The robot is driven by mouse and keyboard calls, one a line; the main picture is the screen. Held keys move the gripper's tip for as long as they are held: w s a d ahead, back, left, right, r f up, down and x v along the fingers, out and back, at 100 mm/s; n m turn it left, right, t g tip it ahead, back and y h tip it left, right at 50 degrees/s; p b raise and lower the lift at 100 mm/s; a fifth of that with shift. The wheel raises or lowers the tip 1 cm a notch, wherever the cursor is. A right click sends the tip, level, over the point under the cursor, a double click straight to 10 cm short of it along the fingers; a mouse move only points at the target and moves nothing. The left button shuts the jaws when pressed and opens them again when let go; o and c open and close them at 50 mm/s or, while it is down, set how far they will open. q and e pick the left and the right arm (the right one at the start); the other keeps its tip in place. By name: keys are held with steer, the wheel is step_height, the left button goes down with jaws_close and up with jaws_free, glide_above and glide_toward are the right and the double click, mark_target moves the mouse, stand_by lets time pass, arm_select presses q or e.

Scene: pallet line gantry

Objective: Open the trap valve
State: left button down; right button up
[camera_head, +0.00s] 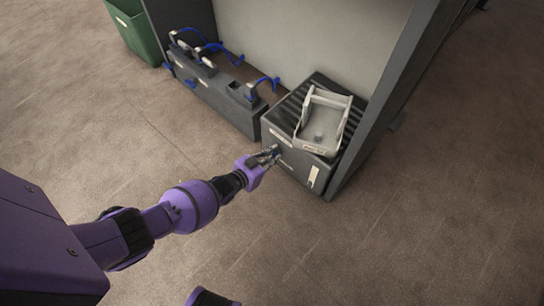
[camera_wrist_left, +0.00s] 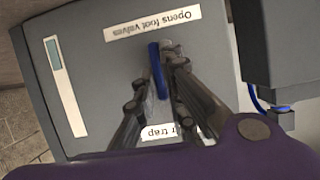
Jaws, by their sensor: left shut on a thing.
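My left gripper (camera_head: 270,154) reaches the front face of a grey box (camera_head: 285,178) in the head view. In the left wrist view the fingers of this gripper (camera_wrist_left: 160,80) are shut on a slim blue valve handle (camera_wrist_left: 158,66), which stands lengthwise in the picture between two upside-down labels. The label at the top (camera_wrist_left: 152,26) reads "Opens foot valves". The lower label (camera_wrist_left: 160,132) shows "trap" and is partly hidden by a finger. The handle's mount is hidden by the fingers. My right gripper is not in view.
A pale grey bracket-like pedal (camera_head: 323,118) sits on the ribbed top of the box. To its left, a low dark unit (camera_head: 225,100) carries blue hoses (camera_head: 212,46) and fittings. A green bin (camera_head: 137,30) stands at the back left. The brown floor in front is clear.

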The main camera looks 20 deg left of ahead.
arm_select(q)
steer(key=shift+d, duration=0.1)
steer(key=shift+s+d+f+m+t+y+b, duration=0.1)
steer(key=shift+m+t+y+b, duration=0.25)
steer(key=shift+m+y, duration=0.45)
steer(key=shift+s+d+f+m+t+y+b, duration=0.15)
steer(key=shift+m+t+y+b, duration=0.25)
steer(key=shift+m, duration=0.8)
steer(key=shift+w+d+m+t+y+b, duration=0.1)
steer(key=shift+m+t+y+b, duration=0.25)
steer(key=shift+m+y, duration=0.45)
steer(key=c, duration=1.8)
jaws_free()
steer(key=v, duration=1.2)
steer(key=shift+a, duration=0.15)
